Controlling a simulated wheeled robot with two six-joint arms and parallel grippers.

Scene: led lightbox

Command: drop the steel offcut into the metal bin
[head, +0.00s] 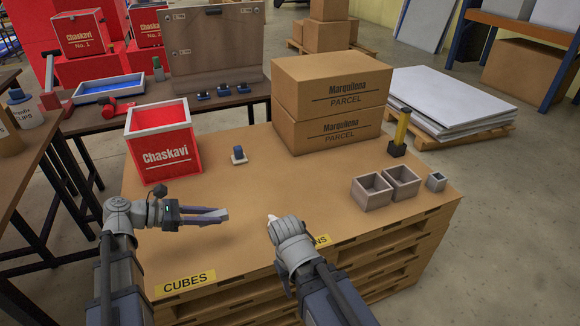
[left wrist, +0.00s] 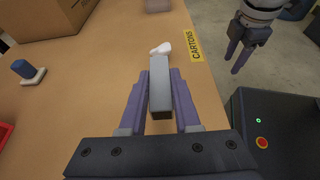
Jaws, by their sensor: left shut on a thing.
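My left gripper (head: 222,215) is shut on the steel offcut, a plain grey bar, held above the wooden top. In the left wrist view the offcut (left wrist: 160,88) lies between the two purple fingers (left wrist: 158,110). No label tells which is the metal bin. My right gripper (left wrist: 232,65) looks open and empty; its fingers are hidden in the head view.
A small white thing (head: 272,217) lies near my right wrist. A red Chaskavi box (head: 160,150) stands at left, and a blue-topped piece (head: 238,155) near the middle. Two parcels (head: 330,100) and a yellow-handled tool (head: 400,135) stand behind. The middle is mostly clear.

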